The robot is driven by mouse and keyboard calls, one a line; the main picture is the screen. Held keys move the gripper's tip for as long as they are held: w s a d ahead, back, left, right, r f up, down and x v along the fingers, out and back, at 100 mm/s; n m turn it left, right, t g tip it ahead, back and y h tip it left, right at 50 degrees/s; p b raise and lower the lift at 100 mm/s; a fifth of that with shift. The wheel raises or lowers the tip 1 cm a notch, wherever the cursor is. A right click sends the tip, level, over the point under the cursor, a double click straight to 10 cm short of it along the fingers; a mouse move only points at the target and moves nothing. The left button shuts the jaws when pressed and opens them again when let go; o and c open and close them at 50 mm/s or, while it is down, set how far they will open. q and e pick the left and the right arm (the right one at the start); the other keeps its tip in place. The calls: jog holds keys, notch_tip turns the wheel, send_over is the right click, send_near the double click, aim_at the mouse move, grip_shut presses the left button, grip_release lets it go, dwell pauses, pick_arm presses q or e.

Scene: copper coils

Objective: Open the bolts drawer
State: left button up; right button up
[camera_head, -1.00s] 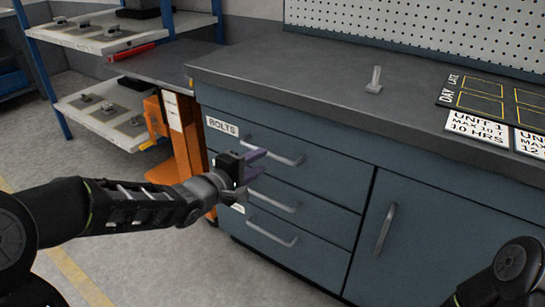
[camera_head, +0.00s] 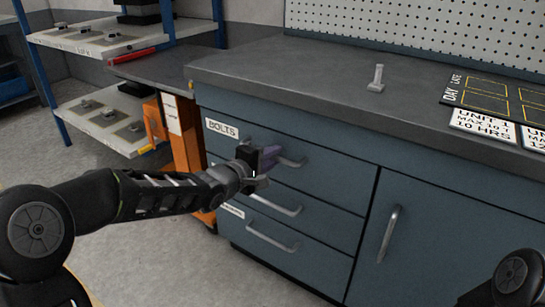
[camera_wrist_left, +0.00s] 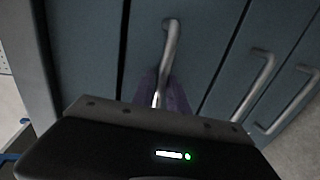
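The blue-grey bolts drawer (camera_head: 330,165) is the top one of a stack, with a white BOLTS label (camera_head: 222,128) at its upper left. It looks closed, its front level with its neighbours. My left gripper (camera_head: 270,158) is at its bar handle (camera_head: 292,161), covering the handle's left part. In the left wrist view the handle (camera_wrist_left: 170,50) runs down between the two purple fingers (camera_wrist_left: 162,92), which sit close on both sides. The gripper looks shut on the handle; the exact contact is dark. My right gripper is out of view.
Two lower drawers have similar handles (camera_head: 276,204) (camera_head: 272,240). A cupboard door with an upright handle (camera_head: 388,234) is to the right. The dark worktop (camera_head: 320,75) overhangs above. An orange stand (camera_head: 187,150) and shelves (camera_head: 100,40) are at the left.

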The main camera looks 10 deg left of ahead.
pick_arm(q)
grip_shut()
dwell(1.0)
